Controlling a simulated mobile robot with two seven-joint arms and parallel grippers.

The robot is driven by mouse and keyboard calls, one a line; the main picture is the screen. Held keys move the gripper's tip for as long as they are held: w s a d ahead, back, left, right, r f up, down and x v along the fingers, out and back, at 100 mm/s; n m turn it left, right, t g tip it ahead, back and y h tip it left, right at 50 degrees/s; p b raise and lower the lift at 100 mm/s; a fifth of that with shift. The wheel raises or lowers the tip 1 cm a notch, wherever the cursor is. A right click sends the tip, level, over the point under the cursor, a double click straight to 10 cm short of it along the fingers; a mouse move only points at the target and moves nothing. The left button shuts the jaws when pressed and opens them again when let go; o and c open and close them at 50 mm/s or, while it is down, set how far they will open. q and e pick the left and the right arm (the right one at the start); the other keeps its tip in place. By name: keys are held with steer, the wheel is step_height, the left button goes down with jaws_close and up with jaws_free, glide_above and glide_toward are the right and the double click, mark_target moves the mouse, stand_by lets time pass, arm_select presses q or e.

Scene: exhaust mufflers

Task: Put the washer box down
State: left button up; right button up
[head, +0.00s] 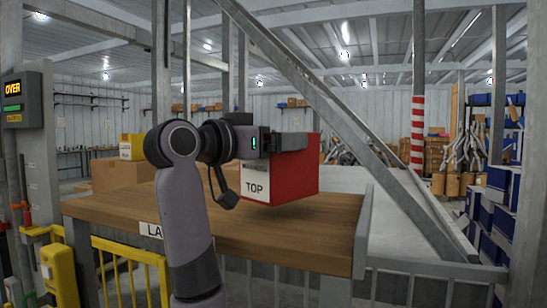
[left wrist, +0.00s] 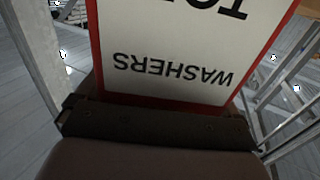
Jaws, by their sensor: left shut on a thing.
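The washer box (head: 293,176) is red with a white face marked "TOP". It is upright over the right part of a wooden table top (head: 220,218). A dark shadow lies below it, and it looks slightly above the wood, though contact is hard to judge. My left gripper (head: 290,142) is shut on the box's upper edge. In the left wrist view the box's white label (left wrist: 175,55) reads "WASHERS" upside down, and it sits against the dark gripper part. The fingertips are hidden there. My right gripper is in neither view.
Cardboard boxes (head: 122,174) and a yellow box (head: 131,147) stand at the table's back left. A grey raised edge (head: 362,232) closes its right end. A slanted metal beam (head: 345,125) crosses behind the washer box. The table front is clear.

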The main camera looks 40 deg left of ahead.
mark_target(274, 157)
arm_select(q)
steer(key=shift+f, duration=1.4)
steer(key=shift+f, duration=0.1)
steer(key=o, duration=1)
steer(key=shift+o, duration=0.2)
steer(key=s+a+b, duration=0.2)
steer(key=s, duration=1)
steer(key=shift+b, duration=0.35)
